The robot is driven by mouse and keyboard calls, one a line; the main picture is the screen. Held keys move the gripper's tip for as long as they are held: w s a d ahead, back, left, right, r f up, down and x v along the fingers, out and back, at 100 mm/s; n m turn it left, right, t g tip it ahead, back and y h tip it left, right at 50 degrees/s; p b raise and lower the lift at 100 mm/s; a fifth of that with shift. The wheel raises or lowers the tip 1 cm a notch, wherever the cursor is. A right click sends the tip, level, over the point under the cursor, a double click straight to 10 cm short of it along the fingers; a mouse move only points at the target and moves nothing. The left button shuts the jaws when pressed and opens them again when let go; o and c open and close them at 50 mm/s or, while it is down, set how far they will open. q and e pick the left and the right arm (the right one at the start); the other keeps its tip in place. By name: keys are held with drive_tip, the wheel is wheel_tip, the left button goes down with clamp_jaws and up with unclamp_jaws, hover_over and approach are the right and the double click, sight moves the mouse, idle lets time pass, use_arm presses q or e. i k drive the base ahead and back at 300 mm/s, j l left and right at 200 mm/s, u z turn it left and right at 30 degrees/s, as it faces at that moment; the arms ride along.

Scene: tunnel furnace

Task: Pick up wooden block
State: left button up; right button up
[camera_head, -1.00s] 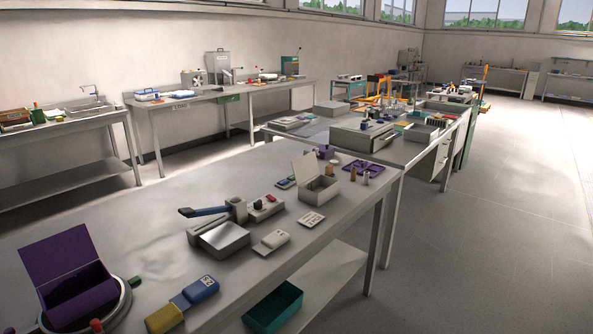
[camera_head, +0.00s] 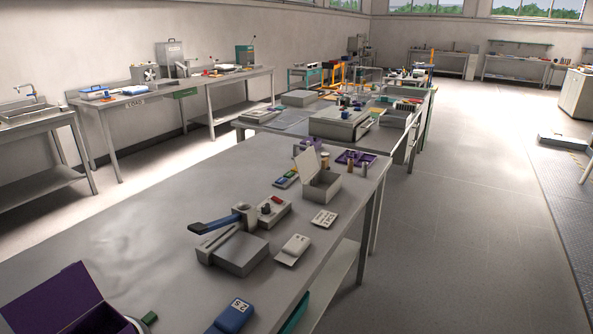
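No wooden block can be made out for certain. Several small tan upright pieces stand near the far right corner of the near grey table (camera_head: 150,200): one tan piece (camera_head: 325,160) is behind an open grey box (camera_head: 321,188), and another tan piece (camera_head: 350,166) stands to its right beside a purple tray (camera_head: 368,157). They are too small to tell if any is a wooden block. Neither of my grippers is in view.
A lever device (camera_head: 228,246), a white labelled card (camera_head: 324,219) and a blue case (camera_head: 232,316) are on the near table. A purple open box (camera_head: 62,300) is at lower left. A second cluttered table stands behind. The floor (camera_head: 470,200) to the right is clear.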

sight(325, 161)
drive_tip(key=i+l+u, duration=0.1)
drive_tip(key=u, duration=0.6)
drive_tip(key=i+l+u, duration=0.2)
drive_tip(key=l+u, duration=0.15)
drive_tip(key=l, duration=0.25)
drive_tip(key=i+l+u, duration=0.1)
drive_tip(key=l+u, duration=0.25)
drive_tip(key=l, duration=0.25)
drive_tip(key=l+u, duration=0.4)
drive_tip(key=l, duration=0.25)
